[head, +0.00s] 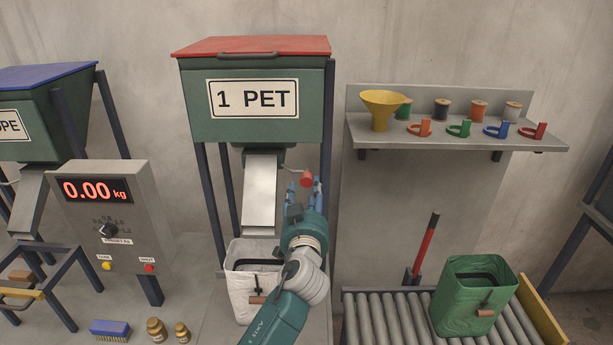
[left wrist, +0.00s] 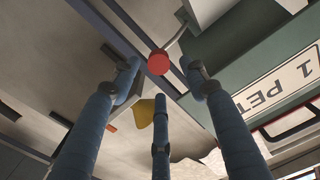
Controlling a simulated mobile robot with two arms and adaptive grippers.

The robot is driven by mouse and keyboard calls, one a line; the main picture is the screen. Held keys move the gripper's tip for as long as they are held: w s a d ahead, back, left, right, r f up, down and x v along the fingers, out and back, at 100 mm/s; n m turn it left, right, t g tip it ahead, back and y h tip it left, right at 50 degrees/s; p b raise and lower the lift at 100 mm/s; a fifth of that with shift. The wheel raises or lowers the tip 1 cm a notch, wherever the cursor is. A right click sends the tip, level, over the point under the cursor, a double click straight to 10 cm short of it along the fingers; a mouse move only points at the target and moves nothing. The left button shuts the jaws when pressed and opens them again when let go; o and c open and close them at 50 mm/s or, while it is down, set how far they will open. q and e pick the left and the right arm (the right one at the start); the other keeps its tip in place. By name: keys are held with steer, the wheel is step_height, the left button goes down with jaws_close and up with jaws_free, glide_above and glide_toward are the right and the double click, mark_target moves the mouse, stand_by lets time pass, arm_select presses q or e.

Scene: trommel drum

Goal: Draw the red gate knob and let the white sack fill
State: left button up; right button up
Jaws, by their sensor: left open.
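The red gate knob (head: 306,179) sits on a thin rod beside the chute (head: 260,195) under the red-lidded "1 PET" hopper (head: 254,120). My left gripper (head: 304,188) is raised at the knob, its fingers open. In the left wrist view the knob (left wrist: 159,62) shows beyond and between the spread blue fingertips (left wrist: 160,88); I cannot tell whether any finger touches it. The white sack (head: 241,290) stands upright with its mouth below the chute. My arm hides part of its right side. How full it is cannot be seen. My right gripper is out of view.
A scale box (head: 108,215) reading 0.00 kg stands left. A brush (head: 110,329) and small brass weights (head: 157,330) lie in front. A green sack (head: 474,296) stands on the roller conveyor (head: 400,315) at right. A shelf (head: 450,137) holds a yellow funnel (head: 382,108), spools and coloured clips.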

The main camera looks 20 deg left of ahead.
mark_target(307, 178)
arm_select(q)
steer(key=p+x, duration=0.1)
steer(key=x, duration=0.6)
steer(key=shift+w+a+f, duration=0.1)
steer(key=shift+w+f, duration=0.05)
steer(key=shift+w, duration=0.05)
steer(key=shift+c, duration=0.3)
jaws_close()
